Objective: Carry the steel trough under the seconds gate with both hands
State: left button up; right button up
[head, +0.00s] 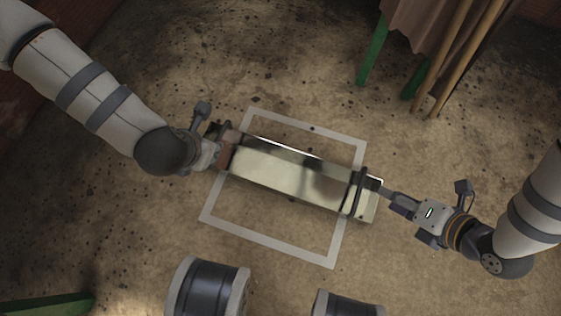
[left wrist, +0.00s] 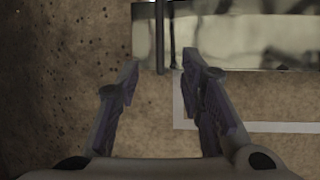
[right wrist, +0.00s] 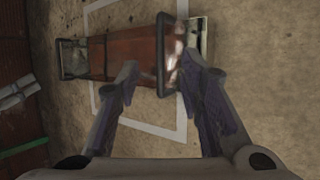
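The steel trough (head: 295,172) is long and shiny, lying across a white rectangle marked on the floor (head: 270,245). It has a dark handle frame near each end; the right one (head: 359,192) shows clearly. My left gripper (head: 222,150) is at the trough's left end. In the left wrist view its fingers (left wrist: 160,62) are spread, with the dark left handle (left wrist: 159,35) between the tips. My right gripper (head: 386,191) is at the right end. In the right wrist view its fingers (right wrist: 159,62) are spread either side of the right handle (right wrist: 161,50). Neither visibly grips; exact contact is unclear.
Two dark drums with pale rims (head: 208,289) (head: 348,306) stand at the bottom. A green-legged stand (head: 373,52) with brown cloth and wooden poles (head: 452,60) is at the top right. A green object (head: 45,305) lies bottom left. Bare floor surrounds the marking.

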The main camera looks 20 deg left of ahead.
aim_at(363, 182)
pick_arm(q)
jog(key=shift+w, duration=0.1)
pick_arm(e)
jog(key=shift+w, duration=0.1)
